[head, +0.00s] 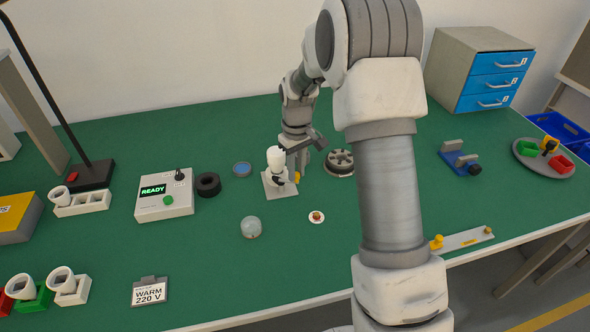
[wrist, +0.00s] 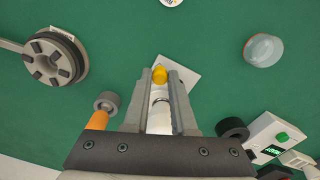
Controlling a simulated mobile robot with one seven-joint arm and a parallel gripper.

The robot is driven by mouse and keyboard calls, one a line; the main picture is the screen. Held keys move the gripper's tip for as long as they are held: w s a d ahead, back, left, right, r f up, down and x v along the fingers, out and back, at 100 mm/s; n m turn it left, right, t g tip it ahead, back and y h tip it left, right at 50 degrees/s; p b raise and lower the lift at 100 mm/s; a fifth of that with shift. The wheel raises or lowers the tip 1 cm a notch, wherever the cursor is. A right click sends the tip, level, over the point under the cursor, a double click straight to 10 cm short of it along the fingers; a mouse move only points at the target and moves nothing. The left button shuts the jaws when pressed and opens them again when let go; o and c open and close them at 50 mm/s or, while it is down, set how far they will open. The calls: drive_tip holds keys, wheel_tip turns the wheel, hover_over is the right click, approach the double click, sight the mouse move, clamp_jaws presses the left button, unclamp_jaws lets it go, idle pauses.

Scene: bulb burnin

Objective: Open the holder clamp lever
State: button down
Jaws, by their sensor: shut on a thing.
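The holder is a small white upright cylinder (head: 276,160) on a pale square base plate (head: 280,190), near the middle of the bench in the head view. Its lever has a yellow knob (head: 297,177) on the right side. My gripper (head: 300,170) reaches down from behind right, at the lever. In the wrist view the yellow knob (wrist: 160,76) sits between the tips of my two grey fingers (wrist: 161,82), which are shut on it. The white cylinder (wrist: 160,117) shows between the fingers, partly hidden by them.
A clear glass dome (head: 251,228) and a small round disc (head: 317,217) lie in front of the holder. A slotted grey wheel (head: 340,162) is close at right. A black ring (head: 208,184) and a READY box (head: 164,199) stand left. Green bench is clear between them.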

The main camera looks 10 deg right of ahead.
drive_tip(key=shift+w+d+n+p, duration=0.1)
drive_tip(key=shift+w+n+p, duration=0.3)
drive_tip(key=shift+n, duration=0.75)
drive_tip(key=shift+w+d+n+p, duration=0.1)
drive_tip(key=shift+w+n+p, duration=0.3)
drive_tip(key=shift+n, duration=0.75)
drive_tip(key=shift+w, duration=0.15)
drive_tip(key=c, duration=0.7)
unclamp_jaws()
wheel_tip(320, 180, up, 18)
drive_tip(key=shift+f+p, duration=0.25)
drive_tip(key=shift+p, duration=0.65)
drive_tip(key=shift+r, duration=0.1)
